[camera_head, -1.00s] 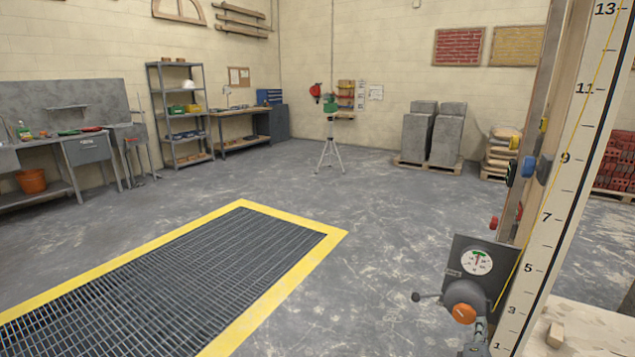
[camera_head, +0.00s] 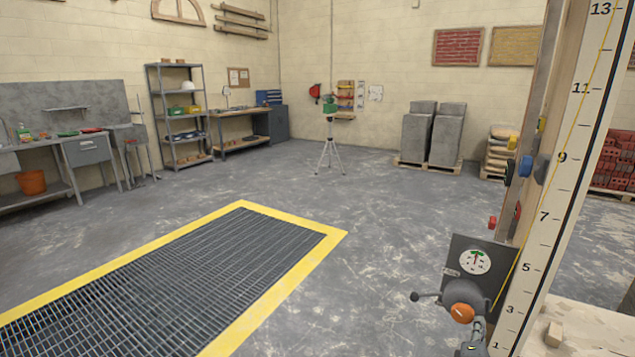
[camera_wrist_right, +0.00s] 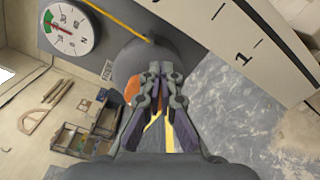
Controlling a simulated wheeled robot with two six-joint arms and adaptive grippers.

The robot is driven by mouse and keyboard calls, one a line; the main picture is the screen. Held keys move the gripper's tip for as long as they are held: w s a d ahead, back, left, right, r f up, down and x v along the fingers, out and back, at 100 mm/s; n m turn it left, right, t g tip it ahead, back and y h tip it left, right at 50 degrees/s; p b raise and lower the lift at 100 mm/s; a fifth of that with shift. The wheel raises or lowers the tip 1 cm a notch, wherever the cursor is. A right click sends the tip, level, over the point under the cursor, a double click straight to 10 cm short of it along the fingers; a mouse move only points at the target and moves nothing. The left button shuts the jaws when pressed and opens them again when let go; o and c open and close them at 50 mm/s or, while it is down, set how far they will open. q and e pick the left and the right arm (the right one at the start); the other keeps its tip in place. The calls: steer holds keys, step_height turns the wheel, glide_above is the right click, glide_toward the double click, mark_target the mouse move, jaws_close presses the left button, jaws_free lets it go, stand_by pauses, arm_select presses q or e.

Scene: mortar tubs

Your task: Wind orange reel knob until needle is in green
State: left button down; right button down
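The orange knob (camera_head: 463,313) sits on the front of a grey reel (camera_head: 470,294) at the right, beside the tall scale board. In the right wrist view a sliver of the knob (camera_wrist_right: 131,91) shows left of the fingers; the rest is hidden. The white dial (camera_head: 475,260) is above the reel. In the wrist view the dial (camera_wrist_right: 70,28) shows a red needle pointing at or near the green band; exactly where it ends is too small to tell. My right gripper (camera_wrist_right: 166,72) is at the reel, its fingers close together; contact is unclear. My left gripper is out of view.
A crank handle (camera_head: 416,297) sticks out left of the reel. The numbered scale board (camera_head: 562,190) rises close on the right. A floor grating with a yellow border (camera_head: 290,285) lies to the left, with bare floor between.

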steer(key=shift+w+a+r, duration=0.25)
steer(key=shift+a+r, duration=0.1)
steer(key=shift+r, duration=0.35)
steer(key=shift+w+a+r+p, duration=0.2)
steer(key=shift+a+r+p, duration=0.2)
steer(key=shift+r+p, duration=0.2)
steer(key=shift+w+a+r, duration=0.1)
steer(key=shift+a+r, duration=0.05)
steer(key=shift+r, duration=0.15)
steer(key=shift+r, duration=0.2)
steer(key=shift+w+a+p, duration=0.1)
steer(key=shift+p, duration=0.2)
steer(key=v, duration=0.6)
steer(key=shift+s+d, duration=0.2)
steer(key=shift+d, duration=0.1)
